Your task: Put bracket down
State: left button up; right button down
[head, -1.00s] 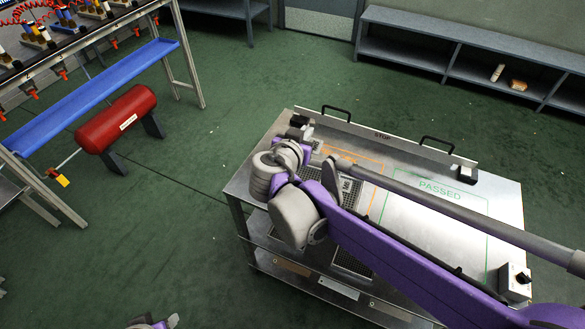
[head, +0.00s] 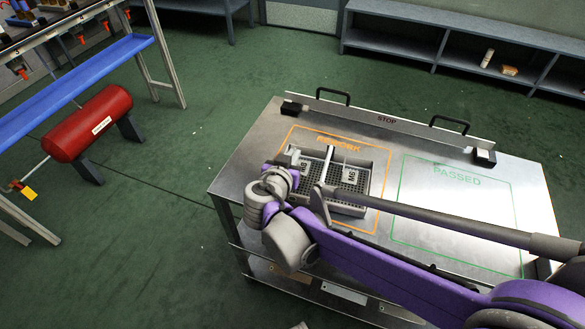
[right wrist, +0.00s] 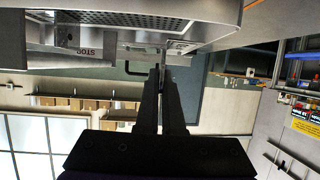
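My right gripper (right wrist: 162,72) comes in over the left part of the metal cart top. In the right wrist view its two dark fingers are close together, with a grey metal piece at their tips that appears to be the bracket (right wrist: 166,46). In the head view a small light grey piece (head: 293,156) shows just beyond the wrist, at the tray's left edge; whether it touches the tray is unclear. The perforated tray (head: 376,180), with M8 and M6 labels, lies in the orange REWORK outline. My arm hides its near side. My left gripper is not visible.
The green PASSED outline (head: 450,181) on the cart top is bare apart from my arm across its near side. A STOP rail (head: 405,123) with black handles runs along the far edge. A red tank (head: 88,124) and blue trough (head: 75,88) stand left, across open green floor.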

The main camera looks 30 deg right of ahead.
jog(key=shift+f+b, duration=0.6)
jog(key=shift+f, duration=1.2)
jog(key=shift+f, duration=0.2)
jog(key=c, duration=1)
grip_release()
jog(key=shift+c, duration=0.2)
jog(key=shift+s+a+r, duration=0.25)
jog(key=shift+r, duration=0.15)
jog(key=p+v, duration=0.3)
jog(key=v, duration=0.8)
jog(key=shift+a, duration=0.1)
